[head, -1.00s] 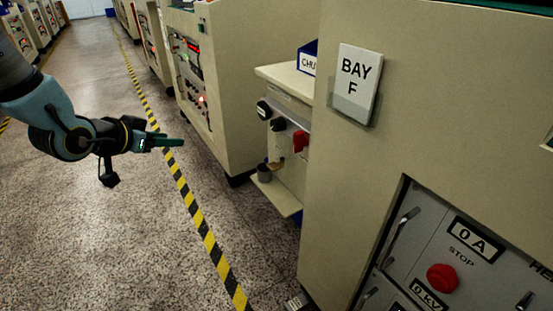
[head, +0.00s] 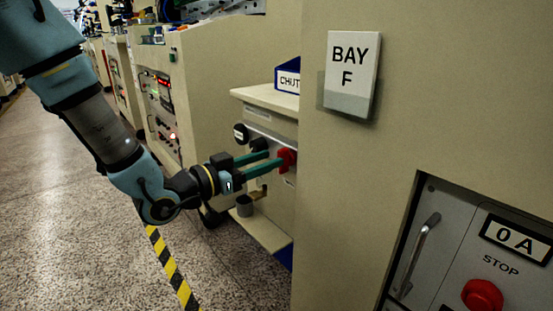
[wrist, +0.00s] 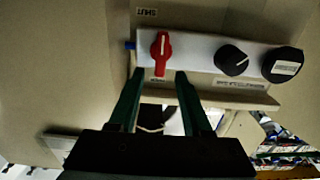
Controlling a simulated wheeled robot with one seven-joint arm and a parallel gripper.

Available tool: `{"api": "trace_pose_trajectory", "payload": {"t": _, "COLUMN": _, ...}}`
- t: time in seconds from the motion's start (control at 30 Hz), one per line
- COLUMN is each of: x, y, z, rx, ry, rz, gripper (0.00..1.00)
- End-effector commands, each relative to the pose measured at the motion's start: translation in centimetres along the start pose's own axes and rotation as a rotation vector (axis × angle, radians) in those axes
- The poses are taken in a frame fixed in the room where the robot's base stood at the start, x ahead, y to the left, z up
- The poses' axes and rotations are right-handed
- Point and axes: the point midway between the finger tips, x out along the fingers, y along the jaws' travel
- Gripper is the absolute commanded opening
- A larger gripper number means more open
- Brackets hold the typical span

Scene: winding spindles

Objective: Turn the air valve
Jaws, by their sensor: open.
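The air valve appears to be the red handle (head: 287,158) on the front of the pale cabinet. In the wrist view the red handle (wrist: 161,52) stands lengthwise up and down, with a white mark near its upper end. Small labels sit above and below it; the upper one seems to read SHUT. My gripper (head: 272,160) is open, its two green fingers pointing at the handle. I cannot tell whether either fingertip touches the handle.
A black knob (wrist: 232,58) and a round black part (wrist: 282,64) sit beside the handle. A small cup (head: 244,205) stands on the lower ledge. The BAY F cabinet (head: 330,215) juts out at right. Open floor (head: 90,235) lies left, with yellow-black tape.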

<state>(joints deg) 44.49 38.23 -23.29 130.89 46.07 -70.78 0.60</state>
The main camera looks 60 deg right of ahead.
Motion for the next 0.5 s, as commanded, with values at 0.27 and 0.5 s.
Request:
{"api": "trace_pose_trajectory", "payload": {"t": 0.27, "x": 3.1, "y": 0.0, "z": 0.1, "rx": -0.001, "ry": -0.001, "rz": 0.000, "gripper": 0.49}}
{"api": "trace_pose_trajectory", "payload": {"t": 0.5, "x": 3.5, "y": 0.0, "z": 0.0, "rx": -0.001, "ry": -0.001, "rz": -0.002, "gripper": 0.49}}
